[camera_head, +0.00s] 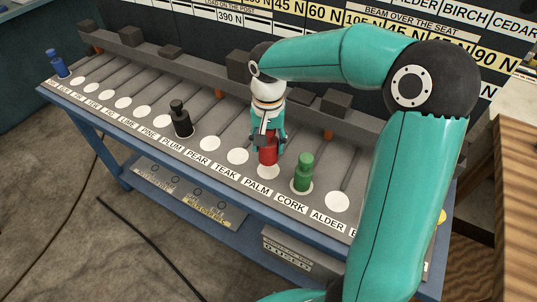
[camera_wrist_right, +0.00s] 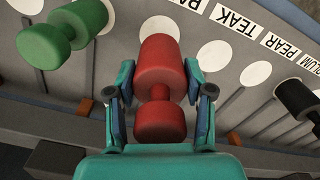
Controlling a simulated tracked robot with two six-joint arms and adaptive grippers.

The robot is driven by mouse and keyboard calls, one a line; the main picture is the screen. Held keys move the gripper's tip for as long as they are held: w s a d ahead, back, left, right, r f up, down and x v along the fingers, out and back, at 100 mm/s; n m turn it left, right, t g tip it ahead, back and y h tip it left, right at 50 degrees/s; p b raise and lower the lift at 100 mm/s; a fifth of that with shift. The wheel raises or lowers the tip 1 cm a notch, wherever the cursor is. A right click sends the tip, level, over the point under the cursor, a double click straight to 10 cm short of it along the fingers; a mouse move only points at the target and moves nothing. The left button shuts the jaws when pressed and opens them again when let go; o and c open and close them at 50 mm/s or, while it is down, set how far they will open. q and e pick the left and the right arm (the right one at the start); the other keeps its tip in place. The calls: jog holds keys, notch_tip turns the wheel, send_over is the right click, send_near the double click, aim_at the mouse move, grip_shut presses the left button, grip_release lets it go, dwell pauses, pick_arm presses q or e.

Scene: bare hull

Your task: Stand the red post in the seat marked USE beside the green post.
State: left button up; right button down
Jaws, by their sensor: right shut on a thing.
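My right gripper (camera_head: 266,137) is shut on the red post (camera_head: 267,150), with its fingers around the narrow neck. In the right wrist view the red post (camera_wrist_right: 161,75) sits between both fingers (camera_wrist_right: 160,92). The post looks upright, its lower end over or just behind the white seat (camera_head: 268,172) by the PALM label; I cannot tell whether it touches. The green post (camera_head: 303,173) stands on the neighbouring seat by CORK, to the right, and also shows in the wrist view (camera_wrist_right: 68,35). No label reading USE is legible. My left gripper is not in view.
A black post (camera_head: 181,120) stands by PLUM and a blue post (camera_head: 58,64) at the far left end. Empty seats include the one by TEAK (camera_head: 238,156) and the one by ALDER (camera_head: 337,201). A grey ledge with dark blocks (camera_head: 238,66) runs behind.

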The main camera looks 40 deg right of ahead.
aim_at(268, 155)
jog(key=shift+f, duration=2.2)
jog(key=shift+f, duration=0.2)
jog(key=shift+c, duration=2.2)
grip_release()
jog(key=shift+r, duration=0.15)
notch_tip(268, 155, up, 12)
jog(key=shift+r+p, duration=0.1)
jog(key=shift+p, duration=0.25)
